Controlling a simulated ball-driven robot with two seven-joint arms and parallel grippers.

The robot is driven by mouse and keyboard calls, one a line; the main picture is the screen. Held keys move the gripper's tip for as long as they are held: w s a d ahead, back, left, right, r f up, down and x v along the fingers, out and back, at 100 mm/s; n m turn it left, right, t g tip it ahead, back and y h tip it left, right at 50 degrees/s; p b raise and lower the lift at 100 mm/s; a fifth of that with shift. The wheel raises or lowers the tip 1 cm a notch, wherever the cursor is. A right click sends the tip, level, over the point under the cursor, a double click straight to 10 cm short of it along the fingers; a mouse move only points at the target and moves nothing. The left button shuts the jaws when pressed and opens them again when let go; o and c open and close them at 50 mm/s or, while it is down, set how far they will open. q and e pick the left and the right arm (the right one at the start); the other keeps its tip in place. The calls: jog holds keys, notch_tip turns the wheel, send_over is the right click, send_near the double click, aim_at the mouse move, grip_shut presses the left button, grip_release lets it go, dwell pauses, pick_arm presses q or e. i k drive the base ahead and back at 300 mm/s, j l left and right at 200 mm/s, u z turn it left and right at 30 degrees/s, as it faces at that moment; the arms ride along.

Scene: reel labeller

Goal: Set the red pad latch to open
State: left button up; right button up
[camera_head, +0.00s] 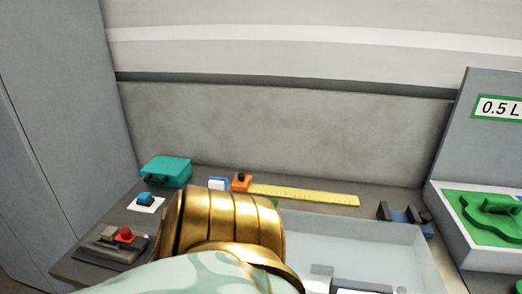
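A small red pad (124,235) sits on a dark grey base (95,253) at the front left of the table, with a grey block (107,232) beside it. I take this to be the red pad latch; it is too small to tell which way it is set. A gold and mint-green link of my own arm fills the lower middle, close to the right of the dark base in the picture. Neither gripper shows.
A blue knob on a white plate (150,207) and a teal case (166,170) stand behind the latch. An orange block (241,183), a yellow ruler (305,195) and a pale tray (437,275) lie right. A green insert (490,226) sits far right.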

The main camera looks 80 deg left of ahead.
aim_at(125, 235)
jog(key=u, duration=3.75)
